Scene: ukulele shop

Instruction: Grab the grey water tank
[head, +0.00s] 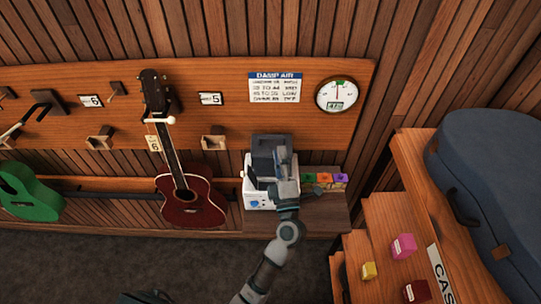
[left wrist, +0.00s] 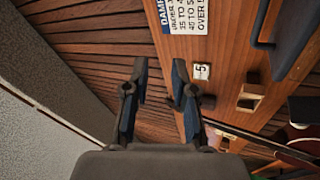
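The grey water tank (head: 264,146) stands on top of a white humidifier-like unit (head: 256,196) against the back wall. My left gripper (head: 284,160) overlaps the tank's right side in the head view and hides part of it. In the left wrist view the left gripper (left wrist: 160,76) is open, with only wood wall visible between its fingers. A dark grey-blue part (left wrist: 290,42), which looks like the tank, shows at the upper right there, off to the side of the fingers. I cannot tell whether they touch. My right gripper is not in view.
Small coloured boxes (head: 325,180) stand right of the unit. A red ukulele (head: 190,203) hangs to its left, with a wooden bracket (head: 213,140) between. A wall sign (head: 274,87) and gauge (head: 338,95) are above. A wooden counter with a blue case (head: 490,170) fills the right.

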